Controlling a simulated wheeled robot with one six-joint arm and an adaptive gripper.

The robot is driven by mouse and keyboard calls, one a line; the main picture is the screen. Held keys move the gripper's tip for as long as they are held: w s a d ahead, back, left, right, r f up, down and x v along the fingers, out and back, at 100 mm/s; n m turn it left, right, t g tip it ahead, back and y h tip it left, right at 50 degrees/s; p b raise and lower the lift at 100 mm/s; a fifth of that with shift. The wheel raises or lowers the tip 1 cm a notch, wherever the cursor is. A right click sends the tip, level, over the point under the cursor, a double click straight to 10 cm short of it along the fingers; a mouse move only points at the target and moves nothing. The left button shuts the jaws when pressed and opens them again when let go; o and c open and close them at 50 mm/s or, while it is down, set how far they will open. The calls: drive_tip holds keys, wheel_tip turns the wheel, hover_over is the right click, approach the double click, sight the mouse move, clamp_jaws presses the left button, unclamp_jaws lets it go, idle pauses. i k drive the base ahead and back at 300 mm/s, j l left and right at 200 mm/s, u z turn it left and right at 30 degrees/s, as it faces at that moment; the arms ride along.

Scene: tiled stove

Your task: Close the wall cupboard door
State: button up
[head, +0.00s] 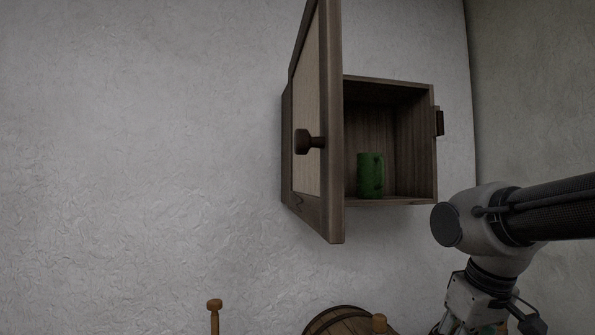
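The wall cupboard (389,202) is a dark wooden box on the white wall, right of the middle in the head view. Its door (334,190) stands wide open, hinged on the left side and swung out toward me. My gripper (505,320) is at the bottom right, below and right of the cupboard and apart from the door. Its fingertips are partly cut off by the frame edge, so I cannot tell whether it is open.
A green mug (371,176) stands upright inside the cupboard. A small dark catch (439,122) sits on the cupboard's right side. A wooden barrel (340,320) and a wooden peg (214,308) show at the bottom edge. The wall left of the door is bare.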

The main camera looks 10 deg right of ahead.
sight(316, 138)
drive_tip(key=j, duration=0.4)
drive_tip(key=k+j, duration=0.1)
drive_tip(key=j, duration=0.25)
drive_tip(key=k+j, duration=0.15)
drive_tip(key=j, duration=0.15)
drive_tip(key=k+j, duration=0.1)
drive_tip(key=j, duration=0.25)
drive_tip(key=k+j, duration=0.1)
drive_tip(key=j, duration=0.25)
drive_tip(key=k+j, duration=0.15)
drive_tip(key=j, duration=0.15)
